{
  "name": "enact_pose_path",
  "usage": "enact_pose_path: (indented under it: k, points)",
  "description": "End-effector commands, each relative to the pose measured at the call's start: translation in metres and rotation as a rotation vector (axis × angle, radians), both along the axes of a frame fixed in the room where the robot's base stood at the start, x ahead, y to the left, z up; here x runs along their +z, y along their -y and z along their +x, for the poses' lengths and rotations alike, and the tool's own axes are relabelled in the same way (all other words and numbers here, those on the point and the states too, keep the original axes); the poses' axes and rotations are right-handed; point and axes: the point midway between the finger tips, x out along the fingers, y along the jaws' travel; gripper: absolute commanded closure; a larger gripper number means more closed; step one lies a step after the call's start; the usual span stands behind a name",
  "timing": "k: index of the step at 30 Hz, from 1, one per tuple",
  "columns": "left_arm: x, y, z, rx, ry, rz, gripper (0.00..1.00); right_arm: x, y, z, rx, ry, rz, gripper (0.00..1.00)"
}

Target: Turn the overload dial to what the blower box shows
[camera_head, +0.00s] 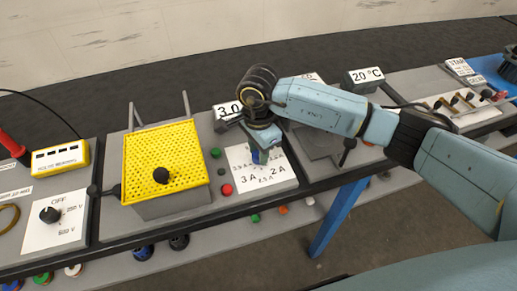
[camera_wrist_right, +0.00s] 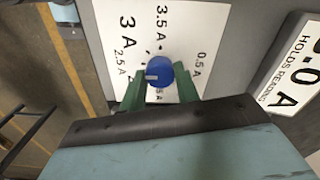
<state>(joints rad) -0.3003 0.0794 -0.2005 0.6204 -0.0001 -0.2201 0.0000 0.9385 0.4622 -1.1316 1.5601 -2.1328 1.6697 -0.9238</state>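In the head view the right gripper (camera_head: 264,156) hides the knob. A sign reading 3.0 A (camera_head: 228,110) stands behind the plate; in the wrist view it also says "holds reading" (camera_wrist_right: 297,65). My left gripper is out of view.
A yellow mesh-topped box (camera_head: 180,150) stands left of the plate, with red (camera_head: 226,189) and green buttons between. Farther left is an OFF/250 V/500 V dial (camera_head: 49,214). A 20 °C sign (camera_head: 366,75) and a panel of levers (camera_head: 455,102) lie to the right.

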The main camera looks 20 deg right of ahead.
Motion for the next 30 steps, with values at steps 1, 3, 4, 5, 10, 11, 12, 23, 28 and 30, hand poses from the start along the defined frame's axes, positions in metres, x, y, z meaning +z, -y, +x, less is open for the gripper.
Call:
enact_pose_path:
  k: [1,3,4,5,10,11,12,23,28,30]
  points:
    - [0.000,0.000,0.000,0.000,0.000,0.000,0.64,0.000,0.000,0.000,0.000,0.000,0.000,0.78]
    - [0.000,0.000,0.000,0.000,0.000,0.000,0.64,0.000,0.000,0.000,0.000,0.000,0.000,0.87]
    - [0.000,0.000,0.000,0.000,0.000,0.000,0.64,0.000,0.000,0.000,0.000,0.000,0.000,0.91]
    - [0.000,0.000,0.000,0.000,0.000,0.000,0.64,0.000,0.000,0.000,0.000,0.000,0.000,0.91]
    - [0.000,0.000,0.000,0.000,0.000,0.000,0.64,0.000,0.000,0.000,-0.013,0.000,0.000,0.91]
    - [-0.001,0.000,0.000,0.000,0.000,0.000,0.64,0.000,0.000,0.000,-0.019,0.000,0.000,0.91]
    - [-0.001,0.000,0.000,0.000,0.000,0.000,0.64,0.000,0.000,0.000,-0.029,0.000,0.000,0.91]
    - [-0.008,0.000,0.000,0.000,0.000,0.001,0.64,0.000,0.000,0.001,-0.250,0.001,0.000,0.91]
    - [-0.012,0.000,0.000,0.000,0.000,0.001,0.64,0.000,0.000,0.000,-0.397,0.001,-0.001,0.91]
    - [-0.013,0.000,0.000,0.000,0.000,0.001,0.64,0.000,0.000,0.000,-0.455,0.001,-0.001,0.91]
